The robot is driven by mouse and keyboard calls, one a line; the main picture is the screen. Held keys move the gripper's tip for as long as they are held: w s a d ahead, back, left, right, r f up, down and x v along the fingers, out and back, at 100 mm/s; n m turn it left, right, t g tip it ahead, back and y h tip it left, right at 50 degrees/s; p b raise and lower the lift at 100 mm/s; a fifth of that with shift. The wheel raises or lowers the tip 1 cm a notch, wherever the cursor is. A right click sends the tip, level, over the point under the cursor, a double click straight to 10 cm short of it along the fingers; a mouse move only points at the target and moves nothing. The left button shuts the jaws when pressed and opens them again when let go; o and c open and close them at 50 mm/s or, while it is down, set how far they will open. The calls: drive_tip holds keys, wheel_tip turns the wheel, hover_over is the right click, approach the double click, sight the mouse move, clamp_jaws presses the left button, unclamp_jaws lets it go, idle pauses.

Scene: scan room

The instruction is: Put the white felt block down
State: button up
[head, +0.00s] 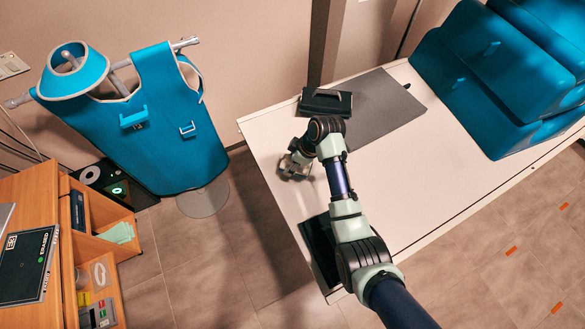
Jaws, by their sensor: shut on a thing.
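My gripper (292,165) is low over the left part of the white tabletop (266,141), pointing down and to the left. It is shut on the white felt block, which is mostly hidden by the fingers and hard to tell from the pale surface. I cannot tell whether the block touches the tabletop.
A black case with a handle (325,102) and a grey mat (385,105) lie behind my gripper. A dark flat item (318,250) lies at the table's near left edge. Blue cushions (470,90) fill the right back. Bare tabletop (425,180) lies right of my arm.

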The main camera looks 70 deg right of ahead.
drive_tip(key=shift+f+b, duration=0.35)
drive_tip(key=shift+f, duration=1.6)
drive_tip(key=shift+f, duration=0.1)
drive_tip(key=shift+f, duration=0.15)
drive_tip(key=o, duration=1)
drive_tip(key=p+v, duration=0.2)
drive_tip(key=v, duration=1)
drive_tip(key=shift+a+r, duration=0.1)
drive_tip(key=shift+r, duration=0.2)
